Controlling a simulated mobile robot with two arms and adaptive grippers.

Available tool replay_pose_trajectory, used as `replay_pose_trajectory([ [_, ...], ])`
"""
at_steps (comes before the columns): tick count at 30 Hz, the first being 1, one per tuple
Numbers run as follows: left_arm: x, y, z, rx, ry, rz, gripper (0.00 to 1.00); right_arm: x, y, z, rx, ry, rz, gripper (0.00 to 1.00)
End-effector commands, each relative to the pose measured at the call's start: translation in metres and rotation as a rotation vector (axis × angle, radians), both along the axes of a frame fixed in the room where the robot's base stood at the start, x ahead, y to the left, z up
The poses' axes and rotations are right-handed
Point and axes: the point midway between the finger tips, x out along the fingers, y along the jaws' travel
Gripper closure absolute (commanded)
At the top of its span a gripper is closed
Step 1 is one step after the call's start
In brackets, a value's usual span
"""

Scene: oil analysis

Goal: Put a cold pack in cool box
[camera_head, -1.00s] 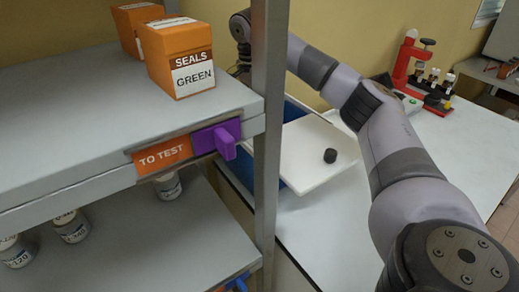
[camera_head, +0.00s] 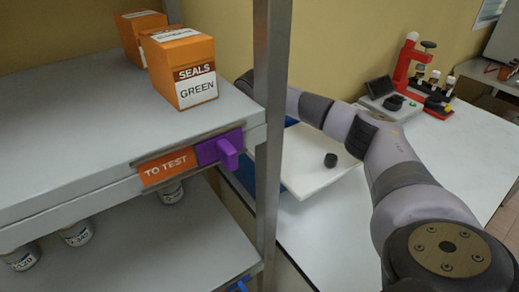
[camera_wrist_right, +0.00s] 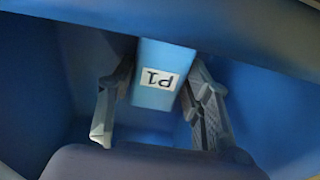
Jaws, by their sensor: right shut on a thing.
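The light blue cold pack (camera_wrist_right: 165,58) with a white P1 label is in the right wrist view. My right gripper (camera_wrist_right: 160,80) is shut on it, with one finger on each side. Blue walls surround the pack and the gripper, like the inside of the cool box (camera_wrist_right: 265,100). In the head view the blue cool box (camera_head: 246,175) shows beside the shelf post, and its white lid (camera_head: 310,175) with a black knob is tilted. My right arm reaches behind the post, and its gripper is hidden there. My left gripper is not in view.
A grey shelf (camera_head: 85,110) with a metal post (camera_head: 272,120) stands close on the left, carrying orange seals boxes (camera_head: 184,70) and bottles below. The white table (camera_head: 325,230) has free room at the front. A red device (camera_head: 408,68) stands at the back.

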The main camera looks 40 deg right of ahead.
Motion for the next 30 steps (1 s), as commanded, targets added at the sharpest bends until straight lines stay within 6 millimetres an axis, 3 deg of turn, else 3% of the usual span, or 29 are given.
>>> replay_pose_trajectory([
  [5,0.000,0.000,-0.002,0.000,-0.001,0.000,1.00,0.000,0.000,-0.003,0.000,0.000,0.000,0.88],
  [6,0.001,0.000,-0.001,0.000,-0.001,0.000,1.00,0.000,0.000,-0.003,0.000,0.000,0.000,0.53],
  [9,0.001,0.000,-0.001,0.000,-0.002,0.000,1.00,0.000,0.000,-0.002,0.000,0.000,0.000,0.47],
  [21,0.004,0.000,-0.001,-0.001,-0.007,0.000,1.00,0.001,0.001,0.005,0.001,-0.002,0.000,0.46],
  [30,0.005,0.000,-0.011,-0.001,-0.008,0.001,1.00,0.002,0.008,0.062,0.000,-0.006,0.001,0.46],
])
